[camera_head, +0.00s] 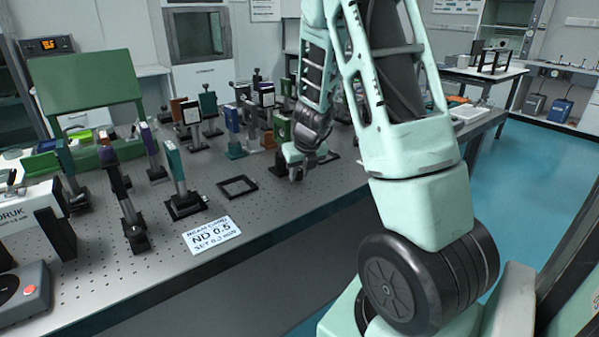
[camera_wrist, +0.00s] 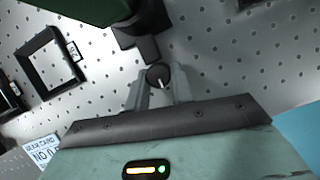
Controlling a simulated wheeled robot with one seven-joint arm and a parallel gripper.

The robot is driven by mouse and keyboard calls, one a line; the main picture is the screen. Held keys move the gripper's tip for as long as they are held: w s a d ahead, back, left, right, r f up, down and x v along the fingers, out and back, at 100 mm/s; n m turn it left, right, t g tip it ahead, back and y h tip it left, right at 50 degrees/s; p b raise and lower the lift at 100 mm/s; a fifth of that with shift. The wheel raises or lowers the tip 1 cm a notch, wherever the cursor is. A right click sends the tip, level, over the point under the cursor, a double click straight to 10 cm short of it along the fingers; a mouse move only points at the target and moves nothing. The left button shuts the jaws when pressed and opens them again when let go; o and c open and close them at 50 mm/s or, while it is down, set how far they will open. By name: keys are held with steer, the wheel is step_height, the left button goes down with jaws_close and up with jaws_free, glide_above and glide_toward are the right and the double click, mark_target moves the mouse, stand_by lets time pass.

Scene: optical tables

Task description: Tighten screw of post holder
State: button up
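The screw's round black knob (camera_wrist: 158,76), with a white mark on its face, sits at the foot of a dark post holder (camera_wrist: 138,42) in the wrist view. The two fingers of my gripper (camera_wrist: 159,86) are apart, one on each side of the knob. I cannot tell whether they press on it. A dark green body (camera_wrist: 85,8) above the holder fills the top left of the wrist view. In the head view my gripper (camera_head: 297,170) is low over the optical table (camera_head: 270,205), and my arm and hand hide the knob.
An empty black square frame (camera_head: 238,187) lies flat left of my gripper; it also shows in the wrist view (camera_wrist: 45,64). A white card marked ND 0.5 (camera_head: 212,243) lies near the front edge. Several post-mounted optics stand behind and left. The table between the frame and front edge is clear.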

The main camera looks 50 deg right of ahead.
steer(key=shift+f+n+b, duration=0.15)
steer(key=shift+n+b, duration=0.25)
steer(key=shift+n, duration=0.1)
steer(key=shift+d+n+y+b, duration=0.1)
steer(key=shift+n+y+b, duration=0.4)
steer(key=shift+n, duration=0.6)
steer(key=o, duration=1)
steer(key=p+v, duration=0.7)
steer(key=v, duration=1)
steer(key=shift+s+r, duration=0.25)
steer(key=shift+s, duration=0.15)
